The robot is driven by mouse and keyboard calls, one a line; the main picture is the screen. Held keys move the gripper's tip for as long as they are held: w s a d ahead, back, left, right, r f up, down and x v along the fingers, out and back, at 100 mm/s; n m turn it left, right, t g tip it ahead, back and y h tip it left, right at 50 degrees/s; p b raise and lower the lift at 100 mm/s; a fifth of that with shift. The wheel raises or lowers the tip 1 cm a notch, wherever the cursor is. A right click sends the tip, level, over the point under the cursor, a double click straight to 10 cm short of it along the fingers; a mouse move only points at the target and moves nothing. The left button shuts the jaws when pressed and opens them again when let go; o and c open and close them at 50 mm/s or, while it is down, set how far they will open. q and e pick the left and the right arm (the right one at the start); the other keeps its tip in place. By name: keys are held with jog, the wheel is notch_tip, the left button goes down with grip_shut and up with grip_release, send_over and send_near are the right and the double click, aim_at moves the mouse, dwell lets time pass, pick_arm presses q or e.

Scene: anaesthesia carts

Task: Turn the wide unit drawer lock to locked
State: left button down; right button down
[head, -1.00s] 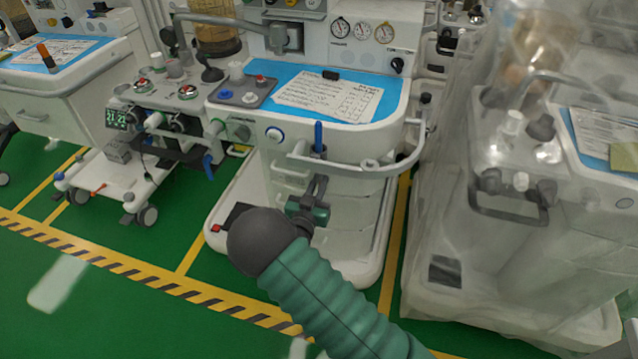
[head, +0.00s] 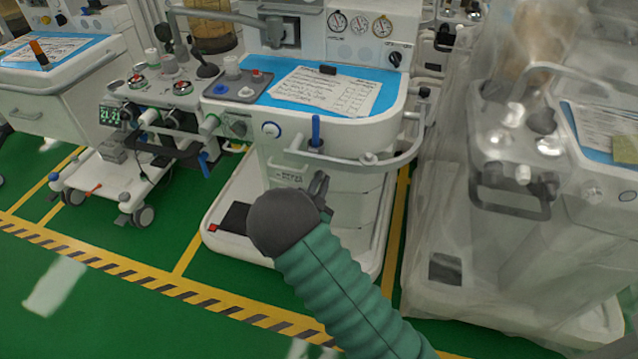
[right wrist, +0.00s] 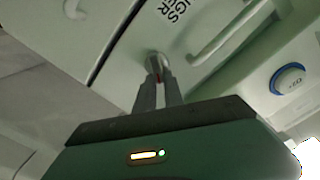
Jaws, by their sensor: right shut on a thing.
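The wide unit (head: 330,130) is the white cart in the middle of the head view, with drawers below its worktop. Its labelled drawer front (head: 288,174) is partly hidden by my right arm. My right gripper (head: 322,183) is in front of the drawers. In the right wrist view the drawer lock (right wrist: 154,62) is a small round metal piece with a bit of red, on the drawer front beside the label. The right gripper (right wrist: 157,78) is shut on it, its fingertips covering part of it. The lock's exact angle is hard to read. My left gripper is not in view.
A curved rail (head: 350,163) and a blue upright piece (head: 316,131) are just above the right gripper. A blue-ringed knob (right wrist: 288,79) and a drawer handle (right wrist: 222,38) are near the lock. A plastic-covered cart (head: 500,240) stands at the right.

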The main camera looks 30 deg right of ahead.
jog(key=shift+s+d+f+m+b, duration=0.1)
jog(key=shift+f+m+b, duration=0.25)
jog(key=shift+m+b, duration=1.25)
jog(key=shift+s+f+m+b, duration=0.1)
jog(key=shift+f+m+b, duration=0.25)
jog(key=shift+m+b, duration=1.25)
jog(key=shift+s+d+f+m+b, duration=0.1)
jog(key=shift+f+m+b, duration=0.25)
jog(key=shift+m+b, duration=1.25)
jog(key=shift+m+p, duration=0.55)
jog(key=shift+m, duration=0.15)
jog(key=c, duration=1.4)
grip_release()
jog(key=shift+c, duration=0.2)
jog(key=shift+r, duration=0.1)
